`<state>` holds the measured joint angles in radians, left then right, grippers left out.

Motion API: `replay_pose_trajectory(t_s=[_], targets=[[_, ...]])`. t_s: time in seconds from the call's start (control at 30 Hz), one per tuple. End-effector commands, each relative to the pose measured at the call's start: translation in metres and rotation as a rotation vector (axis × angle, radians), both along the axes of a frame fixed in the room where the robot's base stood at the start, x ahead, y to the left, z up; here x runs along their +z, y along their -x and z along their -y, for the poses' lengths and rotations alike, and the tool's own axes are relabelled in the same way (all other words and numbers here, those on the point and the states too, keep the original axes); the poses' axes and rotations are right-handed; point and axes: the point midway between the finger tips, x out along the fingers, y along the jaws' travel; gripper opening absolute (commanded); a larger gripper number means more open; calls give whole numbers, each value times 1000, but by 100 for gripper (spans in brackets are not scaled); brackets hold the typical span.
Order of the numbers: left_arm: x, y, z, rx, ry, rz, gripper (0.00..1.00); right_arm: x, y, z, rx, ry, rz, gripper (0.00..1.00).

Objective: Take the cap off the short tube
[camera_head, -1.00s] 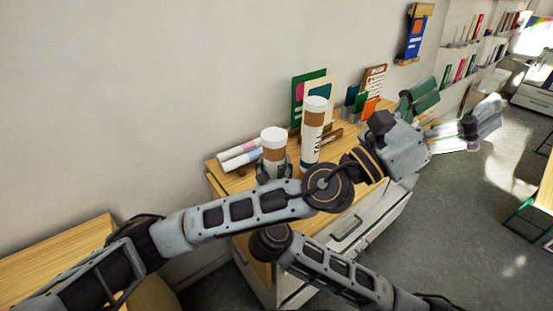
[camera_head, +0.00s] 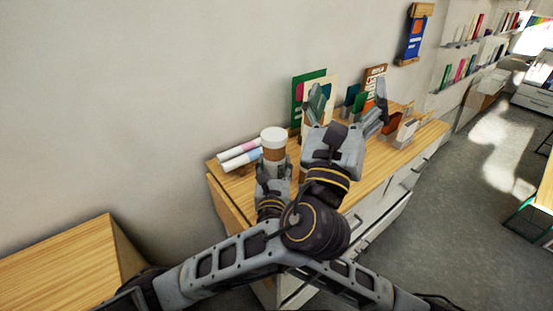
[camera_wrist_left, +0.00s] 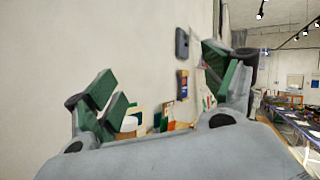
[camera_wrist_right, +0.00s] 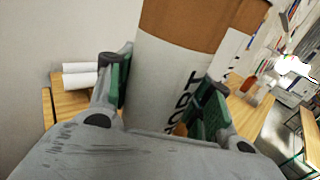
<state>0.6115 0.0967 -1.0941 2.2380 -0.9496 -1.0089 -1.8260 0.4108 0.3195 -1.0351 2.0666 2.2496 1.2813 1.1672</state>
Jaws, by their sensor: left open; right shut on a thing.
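The short tube (camera_head: 273,153) is white and brown with a white cap (camera_head: 273,134) on top. It stands upright over the wooden cabinet top. My right gripper (camera_head: 273,172) is shut around its lower body; the right wrist view shows the tube (camera_wrist_right: 172,75) between the fingers, with part of its lettering showing and the cap out of frame. My left gripper (camera_head: 348,103) is open and empty, to the right of the short tube and higher in the picture, its fingers pointing away. The left wrist view shows its spread fingers (camera_wrist_left: 168,85). The tall tube is mostly hidden behind my left gripper.
Rolled white sheets (camera_head: 240,155) lie left of the short tube on the cabinet top (camera_head: 228,187). The wall rises close behind. Another wooden surface (camera_head: 70,258) is at lower left.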

Motion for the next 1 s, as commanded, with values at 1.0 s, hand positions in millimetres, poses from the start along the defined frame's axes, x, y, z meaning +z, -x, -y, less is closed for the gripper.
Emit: replay_pose_trajectory(t_s=[1.0], targets=[[-124, 11, -119, 444, -414, -566, 84, 0, 0, 0, 0, 0, 0, 8]])
